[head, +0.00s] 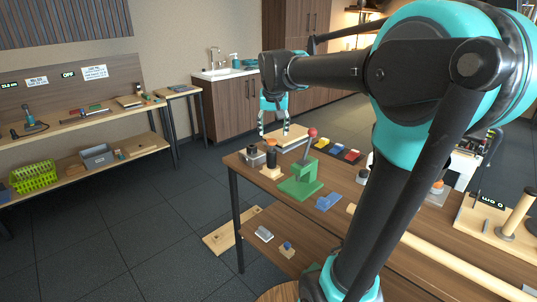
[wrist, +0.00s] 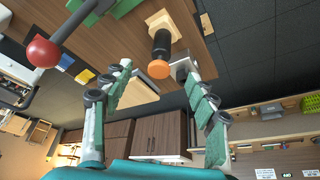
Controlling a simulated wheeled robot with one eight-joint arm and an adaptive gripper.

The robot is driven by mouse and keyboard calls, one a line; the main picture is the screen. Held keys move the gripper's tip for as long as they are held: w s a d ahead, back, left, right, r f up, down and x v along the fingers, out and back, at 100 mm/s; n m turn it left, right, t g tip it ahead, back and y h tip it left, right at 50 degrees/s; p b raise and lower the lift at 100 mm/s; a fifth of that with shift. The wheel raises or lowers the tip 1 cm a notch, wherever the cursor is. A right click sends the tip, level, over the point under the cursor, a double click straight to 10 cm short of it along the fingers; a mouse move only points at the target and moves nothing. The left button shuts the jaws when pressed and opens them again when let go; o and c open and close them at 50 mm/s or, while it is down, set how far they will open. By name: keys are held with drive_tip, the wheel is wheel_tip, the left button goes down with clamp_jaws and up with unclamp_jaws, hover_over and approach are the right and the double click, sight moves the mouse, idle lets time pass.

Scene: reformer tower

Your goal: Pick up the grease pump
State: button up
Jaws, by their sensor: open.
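A black cylinder with an orange cap, which looks like the grease pump (head: 271,158), stands upright on a small wooden block at the table's far left corner. In the wrist view the pump (wrist: 160,52) lies ahead between the finger lines, its orange cap facing the camera. My gripper (head: 274,131) is open and empty, its fingers pointing down above that corner. In the wrist view my gripper (wrist: 155,72) shows both fingers spread apart, with no contact visible.
A green press (head: 300,182) with a red ball lever (head: 312,133) stands close right of the pump. A grey metal block (head: 252,158) sits close left. A light wooden board (head: 287,140) lies behind.

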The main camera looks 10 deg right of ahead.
approach(272, 159)
drive_tip(key=w+f, duration=0.2)
drive_tip(key=f, duration=0.1)
drive_tip(key=w+f, duration=0.1)
drive_tip(key=shift+w+d+f, duration=0.25)
drive_tip(key=shift+d+f, duration=0.1)
drive_tip(key=shift+x, duration=3)
drive_tip(key=shift+a, duration=0.15)
drive_tip(key=shift+c, duration=0.6)
clamp_jaws()
